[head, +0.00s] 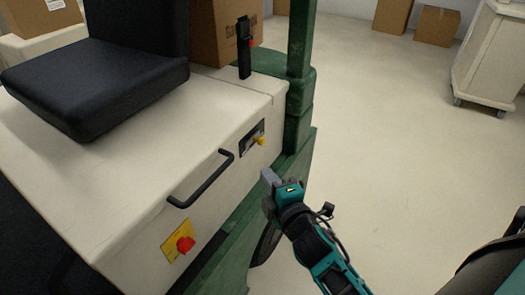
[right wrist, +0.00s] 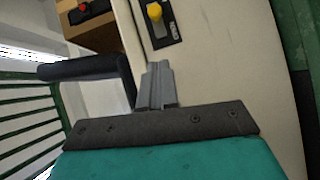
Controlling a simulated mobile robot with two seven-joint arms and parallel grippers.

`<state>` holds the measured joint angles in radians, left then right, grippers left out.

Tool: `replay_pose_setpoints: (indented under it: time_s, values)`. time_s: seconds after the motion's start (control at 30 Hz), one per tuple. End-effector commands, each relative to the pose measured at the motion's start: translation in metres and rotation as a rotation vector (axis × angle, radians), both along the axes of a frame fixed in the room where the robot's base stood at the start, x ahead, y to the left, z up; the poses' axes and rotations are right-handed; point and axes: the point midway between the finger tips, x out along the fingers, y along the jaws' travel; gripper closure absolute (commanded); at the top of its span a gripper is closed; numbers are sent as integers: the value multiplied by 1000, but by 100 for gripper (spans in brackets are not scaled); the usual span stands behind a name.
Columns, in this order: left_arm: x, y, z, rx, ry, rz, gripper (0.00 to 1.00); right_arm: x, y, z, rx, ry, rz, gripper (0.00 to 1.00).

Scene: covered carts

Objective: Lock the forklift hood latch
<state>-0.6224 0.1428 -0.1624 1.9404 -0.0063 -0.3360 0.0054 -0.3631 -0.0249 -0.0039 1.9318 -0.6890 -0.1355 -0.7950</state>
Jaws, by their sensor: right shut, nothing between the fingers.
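The hood latch (head: 261,141) is a small yellow knob on a dark plate in the side of the beige forklift hood (head: 110,190). In the right wrist view the yellow knob (right wrist: 154,11) shows at the top, beyond my fingertips. My right gripper (head: 268,180) is shut and empty, beside the hood's side, nearer the camera than the latch and apart from it in the head view. Its closed grey fingers (right wrist: 157,75) point towards the latch plate in the right wrist view. My left gripper is not in view.
A black handle (head: 200,180) sticks out of the hood side left of the latch. A red button (head: 185,244) on a yellow plate sits lower. A black seat (head: 100,85) and a black lever (head: 244,50) stand on top. The floor to the right is open, with a white cart (head: 490,55) farther back.

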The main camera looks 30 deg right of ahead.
Motion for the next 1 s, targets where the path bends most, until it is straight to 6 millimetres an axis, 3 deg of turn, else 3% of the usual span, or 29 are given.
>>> replay_pose_setpoints:
  time_s: [0.43, 0.7, 1.0]
  values:
    - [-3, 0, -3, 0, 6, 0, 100, 82, -8, -8, 1, -1, 0, 100]
    - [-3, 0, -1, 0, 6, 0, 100, 100, -34, -13, 1, 0, 1, 100]
    - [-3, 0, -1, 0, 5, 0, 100, 102, -37, -14, 2, 0, 1, 100]
